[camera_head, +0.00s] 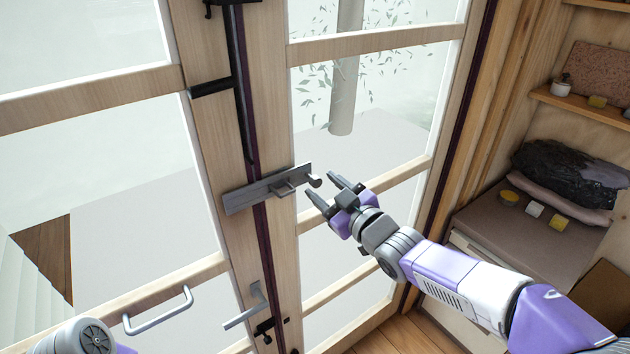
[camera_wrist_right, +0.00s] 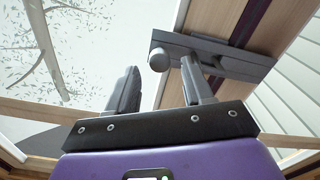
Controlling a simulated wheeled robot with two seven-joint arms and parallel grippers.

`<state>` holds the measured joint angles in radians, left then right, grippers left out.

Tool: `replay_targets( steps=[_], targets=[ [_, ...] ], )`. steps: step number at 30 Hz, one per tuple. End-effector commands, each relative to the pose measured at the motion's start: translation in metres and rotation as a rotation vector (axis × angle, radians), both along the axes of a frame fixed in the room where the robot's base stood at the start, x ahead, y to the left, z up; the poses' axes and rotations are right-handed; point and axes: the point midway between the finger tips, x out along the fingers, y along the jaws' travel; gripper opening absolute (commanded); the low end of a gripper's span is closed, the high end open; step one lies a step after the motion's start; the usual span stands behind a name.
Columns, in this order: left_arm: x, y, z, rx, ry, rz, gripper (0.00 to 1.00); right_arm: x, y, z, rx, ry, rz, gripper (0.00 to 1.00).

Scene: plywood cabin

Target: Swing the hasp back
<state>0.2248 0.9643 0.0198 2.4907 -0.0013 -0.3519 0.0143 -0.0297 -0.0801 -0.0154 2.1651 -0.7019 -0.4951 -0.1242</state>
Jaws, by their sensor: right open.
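The hasp (camera_head: 250,195) is a flat grey metal strap lying across the seam between the two glazed door leaves. A small staple (camera_head: 284,190) stands near its right part and a round knob (camera_head: 314,181) is at its right end. My right gripper (camera_head: 326,187) is open and empty just right of the knob, its fingers pointing at it. In the right wrist view the knob (camera_wrist_right: 158,59) shows between the fingertips, and one finger overlaps the strap (camera_wrist_right: 235,62). I cannot tell whether they touch. My left gripper is out of view.
A black vertical bolt (camera_head: 241,80) runs above the hasp. A lever handle (camera_head: 246,306) and a pull handle (camera_head: 158,312) sit lower on the doors. At right are a bench (camera_head: 490,222) with cushions and a shelf (camera_head: 582,105).

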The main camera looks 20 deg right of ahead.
Motion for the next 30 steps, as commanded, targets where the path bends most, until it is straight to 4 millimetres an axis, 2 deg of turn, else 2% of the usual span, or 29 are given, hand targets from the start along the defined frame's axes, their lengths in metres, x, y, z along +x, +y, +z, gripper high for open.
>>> replay_targets(
  steps=[3,9,19,27,29,30],
  targets=[
    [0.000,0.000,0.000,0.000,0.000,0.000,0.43,0.017,0.008,-0.001,0.001,0.001,0.003,0.51],
    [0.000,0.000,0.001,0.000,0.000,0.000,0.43,0.034,0.013,0.000,0.001,0.001,0.002,0.51],
    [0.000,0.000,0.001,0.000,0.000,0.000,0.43,0.037,0.014,0.000,0.001,0.000,0.000,0.51],
    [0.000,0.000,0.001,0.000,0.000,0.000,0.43,0.037,0.014,0.000,0.001,0.000,0.000,0.10],
    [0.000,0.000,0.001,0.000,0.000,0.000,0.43,0.037,0.014,0.000,0.001,0.000,0.000,0.01],
    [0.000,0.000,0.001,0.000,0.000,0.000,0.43,0.037,0.014,0.000,0.001,0.000,0.000,0.00]
  ],
)
